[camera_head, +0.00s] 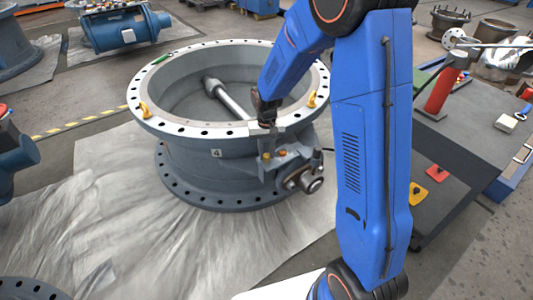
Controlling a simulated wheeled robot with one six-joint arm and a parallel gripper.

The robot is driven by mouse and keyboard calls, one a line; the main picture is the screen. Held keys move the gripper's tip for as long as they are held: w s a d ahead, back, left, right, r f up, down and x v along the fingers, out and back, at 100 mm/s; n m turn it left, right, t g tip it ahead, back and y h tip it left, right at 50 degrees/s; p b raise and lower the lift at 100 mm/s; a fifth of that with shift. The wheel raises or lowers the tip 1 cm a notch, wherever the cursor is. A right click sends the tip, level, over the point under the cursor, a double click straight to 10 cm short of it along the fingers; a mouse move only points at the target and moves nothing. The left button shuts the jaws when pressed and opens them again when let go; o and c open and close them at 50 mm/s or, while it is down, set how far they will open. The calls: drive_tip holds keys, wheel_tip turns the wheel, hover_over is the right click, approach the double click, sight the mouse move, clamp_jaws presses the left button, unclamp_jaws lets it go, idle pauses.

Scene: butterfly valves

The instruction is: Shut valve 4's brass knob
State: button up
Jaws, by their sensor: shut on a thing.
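Valve 4 (190,147) is a large grey-blue butterfly valve body lying flat, with a pale drilled flange on top and a "4" label on its side. A shaft crosses its open bore. A bracket with fittings sits on its near right side, and small brass-coloured parts (283,153) show there. My gripper (267,142) reaches down over the near right flange edge to this bracket. Its jaws are shut on a small part there, seemingly the brass knob; the fingertips are small and the grip is hard to make out.
Yellow lifting eyes (144,110) stand on the flange. A dark bench (440,150) with a red cylinder (438,92) and small coloured items is at right. Other blue valve parts (122,28) lie at left and behind. The sheeted floor in front is clear.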

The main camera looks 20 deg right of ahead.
sight(267, 155)
drive_tip(key=shift+m, duration=1.7)
drive_tip(key=o, duration=1.1)
drive_tip(key=shift+c, duration=0.2)
wheel_tip(267, 155, up, 17)
drive_tip(key=shift+r, duration=0.2)
